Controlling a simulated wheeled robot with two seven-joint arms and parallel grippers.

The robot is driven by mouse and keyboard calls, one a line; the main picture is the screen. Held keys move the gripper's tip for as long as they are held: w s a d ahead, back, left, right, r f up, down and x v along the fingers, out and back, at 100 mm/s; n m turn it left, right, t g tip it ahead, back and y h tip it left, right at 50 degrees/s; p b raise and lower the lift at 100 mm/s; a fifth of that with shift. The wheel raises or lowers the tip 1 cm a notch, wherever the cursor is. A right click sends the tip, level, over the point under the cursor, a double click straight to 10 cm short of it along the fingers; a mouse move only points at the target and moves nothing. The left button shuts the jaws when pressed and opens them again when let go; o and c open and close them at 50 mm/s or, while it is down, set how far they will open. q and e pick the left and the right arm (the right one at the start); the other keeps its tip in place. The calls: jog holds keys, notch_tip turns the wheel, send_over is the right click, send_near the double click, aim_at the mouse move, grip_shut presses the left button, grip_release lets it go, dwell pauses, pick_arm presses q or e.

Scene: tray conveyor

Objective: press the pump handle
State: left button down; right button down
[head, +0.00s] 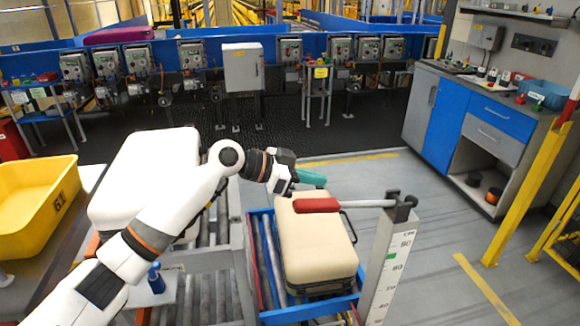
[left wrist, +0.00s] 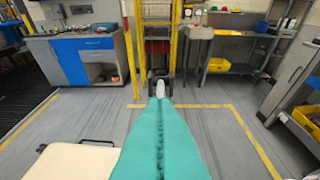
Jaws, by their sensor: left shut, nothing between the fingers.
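The pump handle has a red grip (head: 317,205) on a pale rod (head: 362,203) in the head view. The rod runs right to a dark pivot atop a grey post (head: 388,265) with a marked scale. The handle is about level. My left gripper (head: 314,179) has teal fingers, shut and empty, just above and behind the red grip in the picture; I cannot tell whether they touch it. In the left wrist view the closed fingers (left wrist: 160,120) fill the middle. Beyond their tips show the rod's end (left wrist: 160,88) and pivot; the red grip is hidden. My right gripper is not in view.
A cream case (head: 315,245) lies in a blue tray (head: 262,290) on rollers beneath the handle. A white case (head: 145,165) lies left, behind my left arm. A yellow bin (head: 35,205) stands far left. Open floor (head: 440,220) lies right of the post.

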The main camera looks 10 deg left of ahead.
aim_at(308, 201)
pick_arm(q)
jog(key=f, duration=0.2)
jog(key=a+f, duration=0.1)
jog(key=shift+s+f+p, duration=0.15)
jog(key=shift+f+p, duration=0.2)
jog(key=shift+p, duration=0.05)
jog(key=shift+f, duration=0.1)
jog(key=shift+d, duration=0.1)
